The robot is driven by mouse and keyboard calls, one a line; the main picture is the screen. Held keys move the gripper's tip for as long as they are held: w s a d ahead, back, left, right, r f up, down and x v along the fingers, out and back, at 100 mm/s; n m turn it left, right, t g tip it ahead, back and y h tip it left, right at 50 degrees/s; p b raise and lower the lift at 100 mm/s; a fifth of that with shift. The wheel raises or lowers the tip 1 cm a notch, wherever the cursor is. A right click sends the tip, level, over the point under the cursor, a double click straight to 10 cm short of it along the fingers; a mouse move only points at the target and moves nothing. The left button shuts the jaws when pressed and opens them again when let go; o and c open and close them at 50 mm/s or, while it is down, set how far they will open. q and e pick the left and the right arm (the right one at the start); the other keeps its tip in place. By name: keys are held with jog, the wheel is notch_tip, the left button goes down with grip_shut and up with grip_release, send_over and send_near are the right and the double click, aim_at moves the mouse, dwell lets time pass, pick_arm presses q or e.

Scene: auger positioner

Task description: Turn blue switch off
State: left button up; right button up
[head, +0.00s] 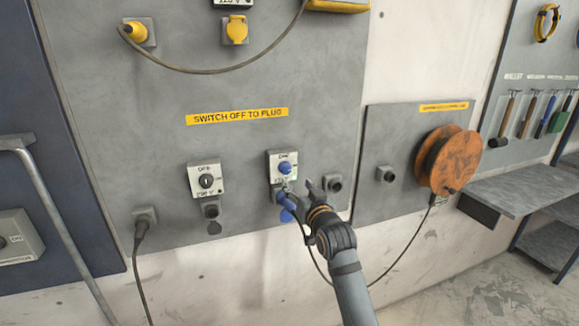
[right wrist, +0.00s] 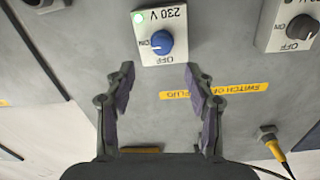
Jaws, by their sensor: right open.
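The blue switch (head: 285,168) is a round knob on a white box on the grey wall panel. In the right wrist view, which is upside down, the blue knob (right wrist: 162,42) sits on the box marked 230 V, ON and OFF. In the head view, the right gripper (head: 299,189) is just below and right of the switch. My left gripper is not in view.
A blue socket (head: 287,210) is below the switch, partly behind the gripper. A second box with a black knob (head: 206,181) is to the left. An orange cable reel (head: 448,160) and a grey shelf (head: 530,182) are to the right. A yellow label (head: 237,116) is above.

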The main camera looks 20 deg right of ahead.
aim_at(287, 170)
jog(key=w, duration=0.2)
jog(key=w+p, duration=0.1)
jog(key=w, duration=0.1)
jog(key=w+p, duration=0.1)
jog(key=w, duration=0.1)
jog(key=shift+a+r, duration=0.15)
jog(key=shift+r, duration=0.1)
jog(key=w, duration=0.2)
jog(key=shift+w+p, duration=0.35)
jog(key=shift+w, duration=0.4)
jog(key=shift+w+f, duration=0.1)
jog(key=shift+f, duration=0.05)
jog(key=c, duration=1.1)
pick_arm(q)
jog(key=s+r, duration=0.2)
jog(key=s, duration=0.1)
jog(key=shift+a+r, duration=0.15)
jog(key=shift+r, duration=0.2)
